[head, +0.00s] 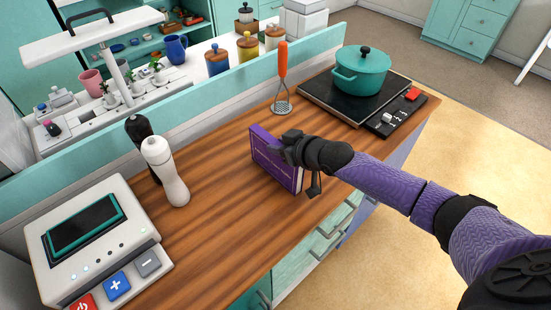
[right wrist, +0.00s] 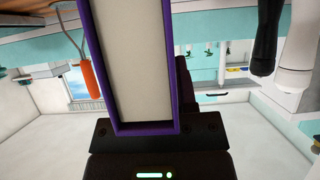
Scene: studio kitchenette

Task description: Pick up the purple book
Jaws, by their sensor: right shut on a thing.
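The purple book (head: 275,160) is upright over the wooden counter in the head view, with its cover facing the lower left. My right gripper (head: 293,148) is shut on its upper right part. In the right wrist view the book (right wrist: 172,100) shows its pale page edges framed by purple covers, held between the dark jaws (right wrist: 150,132). I cannot tell whether the book's lower edge touches the counter. My left gripper is not in view.
A masher with an orange handle (head: 283,65) stands behind the book. A teal pot (head: 361,72) sits on the black hob (head: 320,92) at right. White (head: 163,170) and black (head: 138,130) mills and a scale (head: 95,245) stand left. Bare counter lies around the book.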

